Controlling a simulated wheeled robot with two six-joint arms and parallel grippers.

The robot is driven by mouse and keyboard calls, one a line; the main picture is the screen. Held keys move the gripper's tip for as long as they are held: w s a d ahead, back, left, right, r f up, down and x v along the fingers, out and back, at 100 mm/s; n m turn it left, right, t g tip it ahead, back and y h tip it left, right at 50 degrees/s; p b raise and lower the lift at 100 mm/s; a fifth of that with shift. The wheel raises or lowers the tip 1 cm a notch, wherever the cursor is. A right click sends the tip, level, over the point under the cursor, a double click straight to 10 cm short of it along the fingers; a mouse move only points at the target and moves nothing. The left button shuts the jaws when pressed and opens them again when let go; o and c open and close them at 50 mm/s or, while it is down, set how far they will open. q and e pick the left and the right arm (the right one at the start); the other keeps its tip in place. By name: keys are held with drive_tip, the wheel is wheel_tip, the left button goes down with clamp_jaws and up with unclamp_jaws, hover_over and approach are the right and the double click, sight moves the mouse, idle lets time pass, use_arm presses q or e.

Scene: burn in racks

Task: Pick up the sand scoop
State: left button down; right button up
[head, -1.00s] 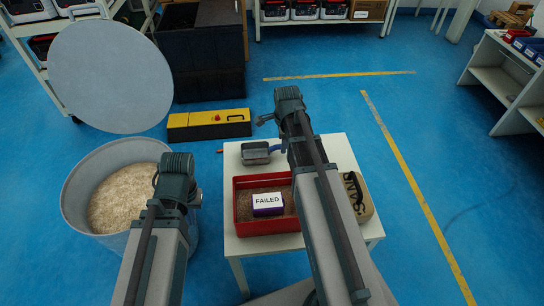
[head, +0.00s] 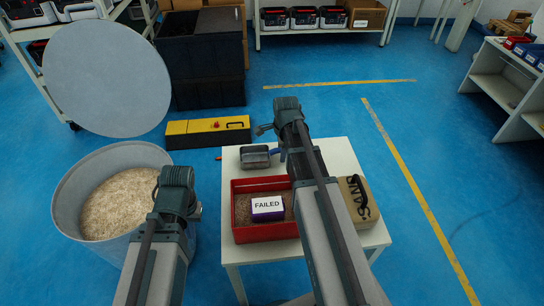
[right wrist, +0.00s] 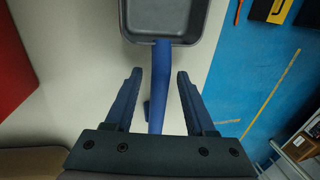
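The sand scoop (head: 255,157) is a grey metal pan with a blue handle. It lies at the back left of the white table, its handle pointing right. In the right wrist view its pan (right wrist: 165,18) is at the top and its handle (right wrist: 161,85) runs down between the fingers. My right gripper (right wrist: 160,80) is open, with a finger on each side of the handle and visible gaps. In the head view it (head: 264,130) is at the handle end, mostly covered by its wrist. My left gripper (head: 157,190) is beside the sand bin; its fingers are mostly hidden.
A red tray (head: 236,232) with sand and a box labelled FAILED (head: 267,208) sits on the white table (head: 345,155). A tan sandbag (head: 359,198) lies right of it. A round bin of sand (head: 68,205) stands left, its lid (head: 108,80) behind. A yellow-black case (head: 208,130) lies beyond.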

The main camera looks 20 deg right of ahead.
clamp_jaws()
drive_tip(key=shift+r, duration=0.15)
wheel_tip(320, 180, up, 10)
drive_tip(key=p, duration=1)
drive_tip(key=shift+a+f, duration=0.1)
drive_tip(key=shift+f, duration=0.1)
